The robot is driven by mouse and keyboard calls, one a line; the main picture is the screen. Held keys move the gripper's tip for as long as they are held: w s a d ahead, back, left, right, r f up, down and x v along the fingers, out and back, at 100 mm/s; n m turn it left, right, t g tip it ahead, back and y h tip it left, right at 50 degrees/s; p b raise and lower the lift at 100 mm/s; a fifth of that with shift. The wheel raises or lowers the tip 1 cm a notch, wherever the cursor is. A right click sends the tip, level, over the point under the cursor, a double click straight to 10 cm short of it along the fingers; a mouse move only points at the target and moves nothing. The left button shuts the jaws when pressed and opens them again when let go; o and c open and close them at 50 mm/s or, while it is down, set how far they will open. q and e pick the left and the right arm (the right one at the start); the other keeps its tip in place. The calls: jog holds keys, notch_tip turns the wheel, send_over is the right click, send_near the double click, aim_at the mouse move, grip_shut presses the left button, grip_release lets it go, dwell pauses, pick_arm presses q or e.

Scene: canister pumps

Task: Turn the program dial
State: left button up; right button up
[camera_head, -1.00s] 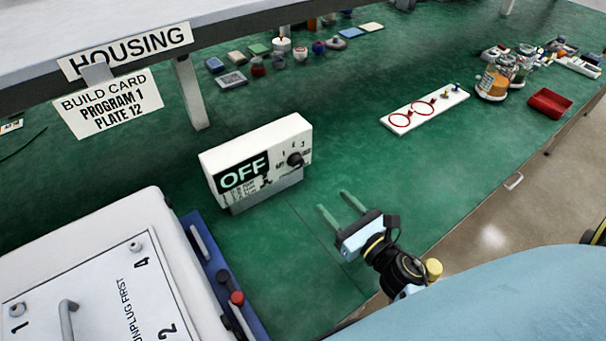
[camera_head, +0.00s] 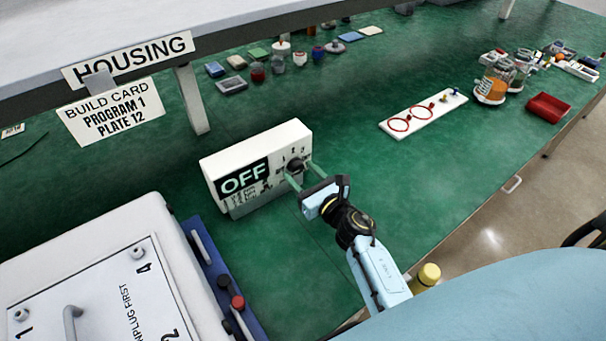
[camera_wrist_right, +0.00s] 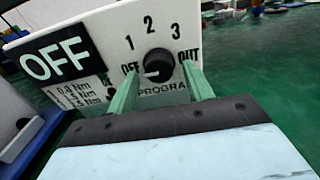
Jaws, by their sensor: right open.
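The program dial (camera_wrist_right: 158,64) is a round black knob on the front of a white box (camera_head: 250,148). Marks OFF, 1, 2, 3 and OUT are printed around it. A pale mark shows on the knob's lower left. The box's dark display (camera_wrist_right: 62,53) reads OFF. My right gripper (camera_head: 298,174) is open in front of the dial. In the right wrist view its green fingers stand on either side of the knob; I cannot tell whether they touch it. My left gripper is not in view.
A build card (camera_head: 108,112) reads PROGRAM 1, PLATE 12. A white housing (camera_head: 100,270) with a handle stands at lower left on a blue base. A white board with red rings (camera_head: 424,112) lies to the right. Green mat is clear between the box and board.

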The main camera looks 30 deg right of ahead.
jog(key=c, duration=1)
jog(key=shift+o, duration=0.2)
